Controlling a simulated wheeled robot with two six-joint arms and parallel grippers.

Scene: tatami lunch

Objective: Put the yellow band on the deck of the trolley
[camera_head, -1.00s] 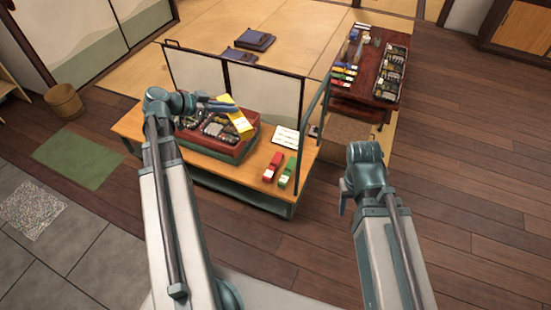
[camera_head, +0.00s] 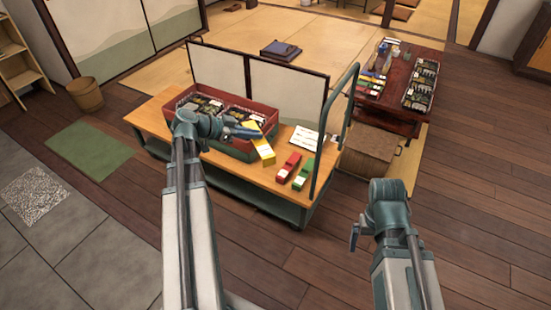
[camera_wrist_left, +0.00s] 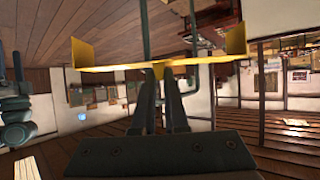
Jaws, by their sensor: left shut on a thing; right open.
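The yellow band (camera_head: 264,152) is held by my left gripper (camera_head: 255,134), shut on it, near the right end of the red crate. In the left wrist view, the yellow band (camera_wrist_left: 110,62) spans across the tips of the closed fingers (camera_wrist_left: 160,72), with its ends folded. The trolley has an orange wooden deck (camera_head: 235,173). I cannot tell whether the band's lower end touches the deck or crate. My right gripper (camera_head: 355,236) is open and empty, off to the right of the trolley above the floor.
On the deck stand the red crate (camera_head: 232,148) of lunch boxes, a red band (camera_head: 288,167), a green band (camera_head: 303,174) and a white card (camera_head: 306,138). The trolley's tall handle (camera_head: 345,110) rises at the right. A low dark-red table (camera_head: 395,108) stands behind it.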

